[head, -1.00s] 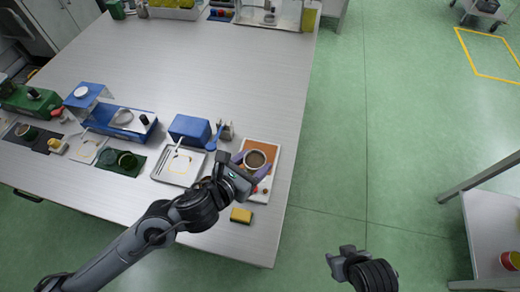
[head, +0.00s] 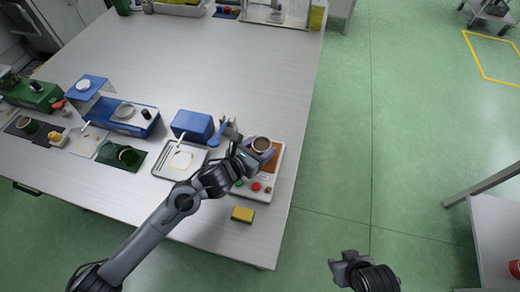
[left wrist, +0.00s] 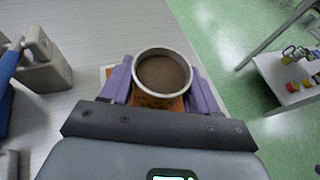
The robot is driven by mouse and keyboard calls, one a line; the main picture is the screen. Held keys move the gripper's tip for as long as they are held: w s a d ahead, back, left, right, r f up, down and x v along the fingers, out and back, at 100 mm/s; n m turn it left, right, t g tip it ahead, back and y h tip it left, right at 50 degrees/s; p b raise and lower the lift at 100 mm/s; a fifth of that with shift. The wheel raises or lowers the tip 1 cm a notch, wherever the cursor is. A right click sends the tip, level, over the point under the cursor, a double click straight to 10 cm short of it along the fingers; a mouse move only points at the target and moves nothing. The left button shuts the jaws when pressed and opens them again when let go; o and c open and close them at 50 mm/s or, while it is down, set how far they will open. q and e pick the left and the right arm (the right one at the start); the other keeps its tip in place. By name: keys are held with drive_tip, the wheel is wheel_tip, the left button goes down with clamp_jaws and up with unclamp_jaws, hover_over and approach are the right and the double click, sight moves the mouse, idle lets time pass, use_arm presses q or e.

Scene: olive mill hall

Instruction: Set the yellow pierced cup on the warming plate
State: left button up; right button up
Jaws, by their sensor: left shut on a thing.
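My left gripper (head: 262,150) is shut on a round cup (head: 262,143) with a pale rim and a brown inside. In the left wrist view the cup (left wrist: 163,72) stands upright between the two purple fingers. Its outer wall is mostly hidden, and the strip that shows is orange-brown with dark marks. The warming plate (head: 249,190) is a pale unit with an orange-brown top and red and green knobs. The cup is over the far part of that top; I cannot tell whether it touches. My right gripper (head: 345,266) is over the floor, away from the table.
A yellow sponge (head: 242,214) lies in front of the warming plate. To its left are a metal tray (head: 168,173), a blue box (head: 192,125) and a dark green mat (head: 112,161). A grey holder (left wrist: 40,62) stands left of the cup. The table's right edge is close by.

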use_arm(q)
drive_tip(key=shift+f, duration=0.35)
drive_tip(key=shift+f, duration=0.1)
drive_tip(key=o, duration=0.7)
drive_tip(key=shift+f, duration=0.15)
drive_tip(key=o, duration=0.4)
drive_tip(key=shift+o, duration=0.2)
drive_tip(key=shift+r, duration=0.2)
